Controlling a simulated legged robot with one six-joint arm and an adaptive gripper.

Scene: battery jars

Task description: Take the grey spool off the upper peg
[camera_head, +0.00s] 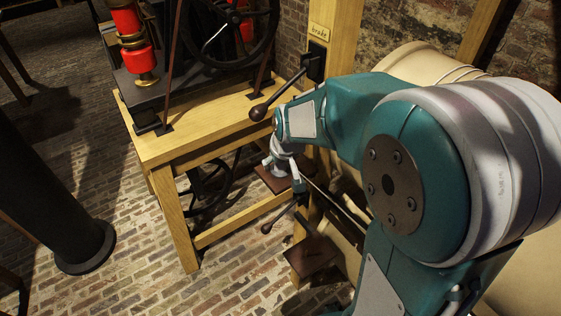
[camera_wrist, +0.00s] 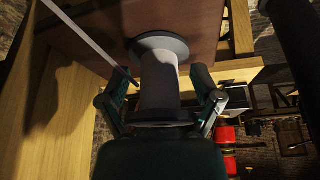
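The grey spool (camera_wrist: 160,80) is in the middle of the wrist view, with a dark flange at each end. Its far end is against a brown board (camera_wrist: 195,20). My gripper (camera_wrist: 160,90) has one finger on each side of the spool. The fingers stand apart, with a narrow gap visible between the right finger and the spool's core; I see no clear grip. In the head view my gripper (camera_head: 283,176) points down beside the wooden post, above a brown plate (camera_head: 265,182). The spool is hard to make out there, and the peg is hidden.
A wooden bench (camera_head: 205,125) with a wheel (camera_head: 235,35) and red-and-brass apparatus (camera_head: 131,40) stands left of my arm. A dark-knobbed lever (camera_head: 262,110) juts out above my gripper. A lower brown plate (camera_head: 312,255) is below. A thin rod (camera_wrist: 85,35) passes near the left finger.

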